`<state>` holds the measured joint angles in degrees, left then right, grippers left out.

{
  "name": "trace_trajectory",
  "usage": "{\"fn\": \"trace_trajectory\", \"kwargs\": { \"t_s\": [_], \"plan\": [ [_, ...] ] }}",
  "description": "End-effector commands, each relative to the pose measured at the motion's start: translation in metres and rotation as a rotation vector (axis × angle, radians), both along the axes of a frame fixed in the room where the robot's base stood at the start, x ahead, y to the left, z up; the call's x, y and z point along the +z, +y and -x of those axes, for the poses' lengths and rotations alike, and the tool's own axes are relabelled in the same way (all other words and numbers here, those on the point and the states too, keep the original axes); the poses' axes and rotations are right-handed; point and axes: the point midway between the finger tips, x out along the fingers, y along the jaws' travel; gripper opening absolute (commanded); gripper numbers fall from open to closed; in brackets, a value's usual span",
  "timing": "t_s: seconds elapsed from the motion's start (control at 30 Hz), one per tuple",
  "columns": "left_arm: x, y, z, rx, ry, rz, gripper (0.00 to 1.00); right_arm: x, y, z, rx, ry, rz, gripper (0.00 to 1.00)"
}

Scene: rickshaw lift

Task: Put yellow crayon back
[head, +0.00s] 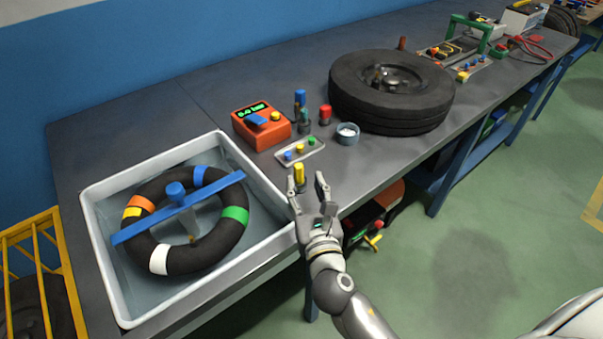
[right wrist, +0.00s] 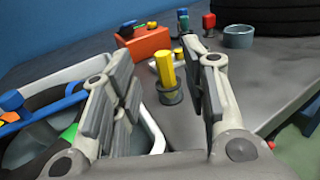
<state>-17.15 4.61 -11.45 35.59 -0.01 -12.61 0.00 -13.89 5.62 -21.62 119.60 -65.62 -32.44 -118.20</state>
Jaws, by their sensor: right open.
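The yellow crayon (head: 299,173) stands upright near the front edge of the workbench, just right of the white tub. In the right wrist view the yellow crayon (right wrist: 165,70) has a dark round collar or base at its foot. My right gripper (head: 308,186) is open and empty, at the bench's front edge. In the right wrist view its fingers (right wrist: 158,75) are spread on either side of the crayon, which appears beyond them; I cannot tell the exact gap. A small grey plate (head: 318,152) with blue, yellow and green pieces lies behind the crayon. My left gripper is not in view.
The white tub (head: 107,265) holds water and a black tyre tube (head: 221,237) under a blue bar. An orange gauge box (head: 265,139), blue and red upright pieces, a grey cup (head: 347,139) and a large tyre (head: 392,111) stand farther back.

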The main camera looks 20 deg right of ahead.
Motion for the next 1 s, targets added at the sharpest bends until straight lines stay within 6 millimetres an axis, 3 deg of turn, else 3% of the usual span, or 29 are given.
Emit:
{"fn": "trace_trajectory", "kwargs": {
  "t_s": [0.1, 0.3, 0.87, 1.0],
  "plan": [
    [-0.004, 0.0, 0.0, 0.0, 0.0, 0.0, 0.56, -0.002, 0.002, 0.018, 0.0, 0.001, 0.0, 0.41],
    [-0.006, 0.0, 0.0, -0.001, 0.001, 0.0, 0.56, 0.0, 0.004, 0.032, 0.0, 0.0, 0.0, 0.41],
    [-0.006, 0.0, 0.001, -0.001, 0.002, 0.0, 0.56, 0.0, 0.004, 0.034, -0.001, 0.0, -0.001, 0.41],
    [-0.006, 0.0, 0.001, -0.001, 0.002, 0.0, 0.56, -0.005, -0.004, 0.036, -0.028, 0.017, -0.091, 0.41]
  ]
}}
